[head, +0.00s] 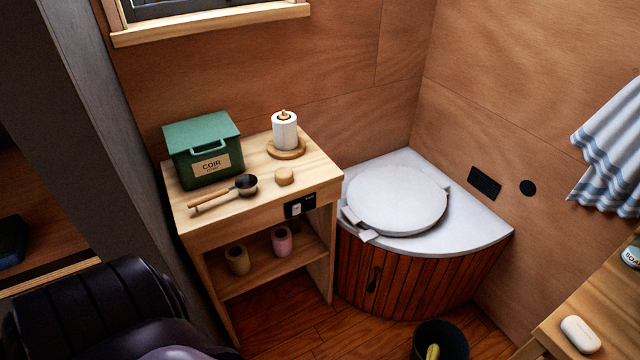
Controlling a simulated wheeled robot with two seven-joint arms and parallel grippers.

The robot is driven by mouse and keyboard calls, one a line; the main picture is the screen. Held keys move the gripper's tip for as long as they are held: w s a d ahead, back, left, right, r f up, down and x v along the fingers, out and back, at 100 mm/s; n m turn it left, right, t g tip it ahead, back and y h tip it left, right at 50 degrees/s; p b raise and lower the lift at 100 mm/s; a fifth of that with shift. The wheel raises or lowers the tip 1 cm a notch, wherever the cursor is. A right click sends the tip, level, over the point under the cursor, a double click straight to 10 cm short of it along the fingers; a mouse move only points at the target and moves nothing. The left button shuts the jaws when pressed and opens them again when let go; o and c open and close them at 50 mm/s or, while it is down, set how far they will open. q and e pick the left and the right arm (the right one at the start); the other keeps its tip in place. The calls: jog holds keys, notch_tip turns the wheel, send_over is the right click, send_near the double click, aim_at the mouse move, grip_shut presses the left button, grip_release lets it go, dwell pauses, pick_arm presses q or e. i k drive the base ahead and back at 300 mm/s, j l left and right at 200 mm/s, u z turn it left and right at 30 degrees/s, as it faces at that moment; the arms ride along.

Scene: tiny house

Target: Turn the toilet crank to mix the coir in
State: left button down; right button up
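The corner toilet stands right of centre in the head view. Its white top (480,222) sits on a curved base of dark wooden slats (430,285). A round white lid (397,200) lies shut on the top. Neither of my grippers is in view. Whether coir is inside the toilet is hidden.
The wooden stand (255,215) adjoins the toilet's left side, with a paper roll (285,130) on top and two small pots below. A black bin (440,342) stands on the floor before the toilet. A wooden counter (570,315) fills the lower right.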

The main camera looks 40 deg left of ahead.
aim_at(372, 286)
jog(key=u, duration=0.8)
jog(key=l+z, duration=0.1)
